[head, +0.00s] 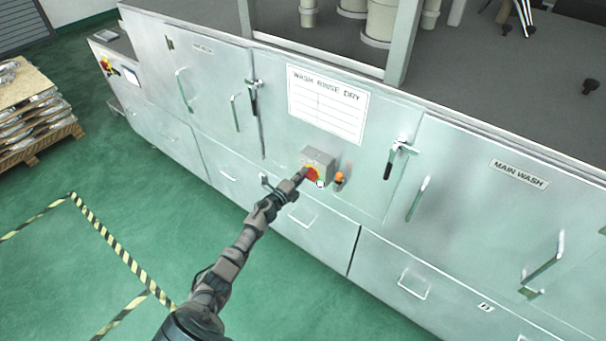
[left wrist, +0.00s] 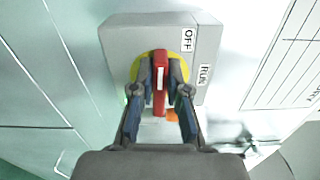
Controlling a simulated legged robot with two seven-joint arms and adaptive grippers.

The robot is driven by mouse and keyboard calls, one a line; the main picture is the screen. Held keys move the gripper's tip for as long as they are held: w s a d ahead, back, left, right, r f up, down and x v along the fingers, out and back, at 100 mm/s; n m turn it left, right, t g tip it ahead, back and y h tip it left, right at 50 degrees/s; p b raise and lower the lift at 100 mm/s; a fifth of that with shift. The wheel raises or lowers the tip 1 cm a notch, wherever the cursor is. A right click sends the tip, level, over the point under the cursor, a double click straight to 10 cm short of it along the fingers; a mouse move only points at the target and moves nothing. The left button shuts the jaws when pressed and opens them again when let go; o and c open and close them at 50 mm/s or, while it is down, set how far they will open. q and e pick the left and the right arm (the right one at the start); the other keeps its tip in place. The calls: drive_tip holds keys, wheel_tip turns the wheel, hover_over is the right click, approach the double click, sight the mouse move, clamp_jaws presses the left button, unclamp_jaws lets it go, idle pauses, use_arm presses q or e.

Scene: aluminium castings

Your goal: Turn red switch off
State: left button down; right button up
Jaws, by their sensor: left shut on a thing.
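The red switch (left wrist: 160,72) is a red handle on a yellow round plate, on the front of a grey switch box (left wrist: 118,42). In the left wrist view the handle stands between my left gripper's fingers (left wrist: 160,85), which are shut on it. The labels OFF (left wrist: 187,40) and RUN (left wrist: 204,74) are on the box. My right gripper is not in view.
The machine front (head: 230,150) has several door handles and latches. An orange knob (head: 340,177) sits just right of the box. A sign (head: 327,105) is above it. A pallet (head: 35,150) stands at far left; green floor (head: 60,270) is open.

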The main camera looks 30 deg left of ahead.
use_arm(q)
drive_tip(key=shift+a+f+n, duration=0.1)
drive_tip(key=shift+f+n, duration=0.15)
drive_tip(key=shift+n, duration=0.35)
drive_tip(key=c, duration=1.2)
unclamp_jaws()
drive_tip(key=shift+o, duration=0.2)
drive_tip(key=shift+a, duration=0.1)
drive_tip(key=shift+s+a, duration=0.1)
drive_tip(key=s+a, duration=0.1)
drive_tip(key=s, duration=1)
drive_tip(key=shift+s, duration=0.35)
drive_tip(key=shift+f, duration=0.2)
